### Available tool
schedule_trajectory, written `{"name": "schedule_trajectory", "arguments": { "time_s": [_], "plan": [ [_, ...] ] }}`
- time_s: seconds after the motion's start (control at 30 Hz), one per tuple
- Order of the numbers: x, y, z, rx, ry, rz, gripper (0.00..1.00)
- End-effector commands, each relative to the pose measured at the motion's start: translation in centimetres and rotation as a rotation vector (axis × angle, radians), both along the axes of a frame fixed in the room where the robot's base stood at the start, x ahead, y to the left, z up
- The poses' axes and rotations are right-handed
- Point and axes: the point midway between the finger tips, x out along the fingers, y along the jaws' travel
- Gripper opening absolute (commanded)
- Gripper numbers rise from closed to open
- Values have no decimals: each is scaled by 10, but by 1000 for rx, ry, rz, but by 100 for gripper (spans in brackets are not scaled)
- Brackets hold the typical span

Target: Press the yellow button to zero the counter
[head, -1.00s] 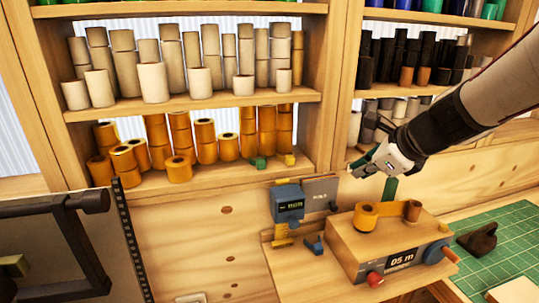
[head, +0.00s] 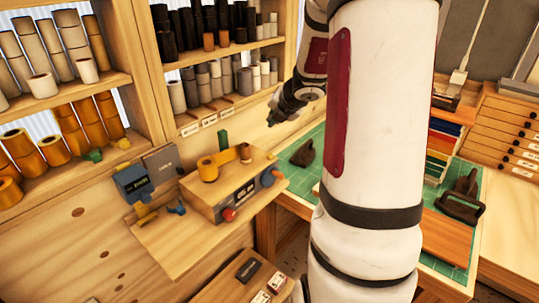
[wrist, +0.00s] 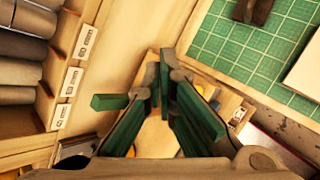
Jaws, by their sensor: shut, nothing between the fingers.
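The counter is a wooden box (head: 215,190) on a small wall shelf, left of centre in the head view. Its front has a dark display (head: 247,191), a red knob (head: 228,214) and a blue knob (head: 267,178). A roll of orange tape (head: 207,169) sits on top. I cannot make out a yellow button on its front. My gripper (head: 271,121) is shut and empty, above and behind the box near the shelf unit. The wrist view shows its green fingers (wrist: 168,85), with a wooden surface partly hidden behind them.
Shelves of foil rolls (head: 205,95) stand behind. A green cutting mat (head: 305,178) lies to the right. My arm hides part of the bench.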

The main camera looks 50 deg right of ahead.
Motion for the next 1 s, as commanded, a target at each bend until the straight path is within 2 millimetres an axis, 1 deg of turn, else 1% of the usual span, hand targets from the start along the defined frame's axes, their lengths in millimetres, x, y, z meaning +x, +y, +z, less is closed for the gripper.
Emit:
{"name": "schedule_trajectory", "arguments": {
  "time_s": [0.17,0.47,0.9,1.0],
  "plan": [
    [2,-1,-7,-1,0,-1,0],
    [4,0,-32,-1,0,-1,0],
    [3,0,-74,-1,0,1,0],
    [2,0,-80,-2,0,1,0]
  ]
}}
